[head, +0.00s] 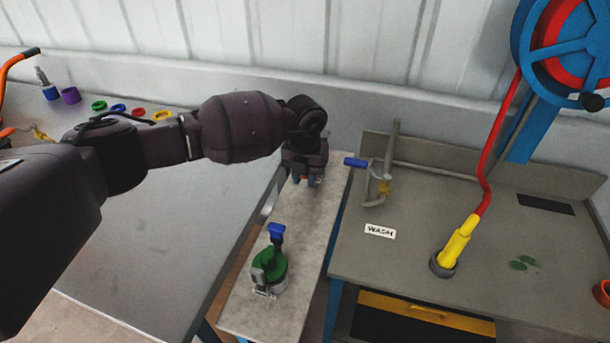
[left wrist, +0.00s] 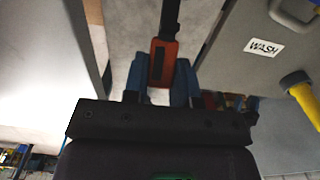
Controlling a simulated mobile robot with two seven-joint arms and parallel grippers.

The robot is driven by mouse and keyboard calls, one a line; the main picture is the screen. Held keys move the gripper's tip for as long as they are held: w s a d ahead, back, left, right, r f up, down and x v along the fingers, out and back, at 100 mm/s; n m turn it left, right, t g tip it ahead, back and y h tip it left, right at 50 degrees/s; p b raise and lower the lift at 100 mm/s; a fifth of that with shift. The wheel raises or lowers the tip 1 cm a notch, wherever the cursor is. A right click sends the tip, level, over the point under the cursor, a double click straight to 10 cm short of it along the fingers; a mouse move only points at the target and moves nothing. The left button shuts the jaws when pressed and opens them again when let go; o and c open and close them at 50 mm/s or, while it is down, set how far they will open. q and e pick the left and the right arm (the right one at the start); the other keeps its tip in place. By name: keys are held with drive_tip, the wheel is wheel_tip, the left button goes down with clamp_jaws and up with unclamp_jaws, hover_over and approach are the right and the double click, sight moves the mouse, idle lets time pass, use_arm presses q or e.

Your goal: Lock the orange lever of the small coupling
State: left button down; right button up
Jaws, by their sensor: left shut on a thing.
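My left gripper (head: 304,181) points down over the far end of the narrow grey bench. In the left wrist view, its two blue fingers (left wrist: 159,85) are shut on an orange lever (left wrist: 162,58) with a dark shaft leading away from it. In the head view, only a trace of orange shows between the fingers. The small coupling's body cannot be made out; my gripper and wrist cover that spot. My right gripper is in neither view.
A green coupling (head: 274,267) with a blue-tipped lever (head: 277,231) stands nearer on the narrow bench (head: 240,311). To the right, a sink-like bench holds a tap (head: 385,182), a WASH label (head: 380,231) and a yellow nozzle (head: 457,243). Coloured rings lie at the back left.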

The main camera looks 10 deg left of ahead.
use_arm(q)
drive_tip(key=shift+w+r, duration=0.1)
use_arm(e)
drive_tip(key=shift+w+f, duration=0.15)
use_arm(q)
drive_tip(key=shift+w+d+r+g+b, duration=0.2)
drive_tip(key=shift+w+g+b, duration=0.25)
drive_tip(key=shift+g+b, duration=0.45)
drive_tip(key=shift+w+r+g+y+b, duration=0.1)
drive_tip(key=shift+w+g+y+b, duration=0.25)
drive_tip(key=shift+g+b, duration=0.45)
drive_tip(key=shift+w+d+r+g+b, duration=0.15)
drive_tip(key=shift+w+g+b, duration=0.3)
drive_tip(key=shift+g+b, duration=0.4)
drive_tip(key=shift+w+r+g+y+b, duration=0.35)
drive_tip(key=shift+g+b, duration=0.2)
drive_tip(key=shift+b, duration=0.4)
drive_tip(key=shift+w+r+g+b, duration=0.25)
drive_tip(key=shift+g+b, duration=0.05)
drive_tip(key=shift+b, duration=0.1)
drive_tip(key=shift+r, duration=0.1)
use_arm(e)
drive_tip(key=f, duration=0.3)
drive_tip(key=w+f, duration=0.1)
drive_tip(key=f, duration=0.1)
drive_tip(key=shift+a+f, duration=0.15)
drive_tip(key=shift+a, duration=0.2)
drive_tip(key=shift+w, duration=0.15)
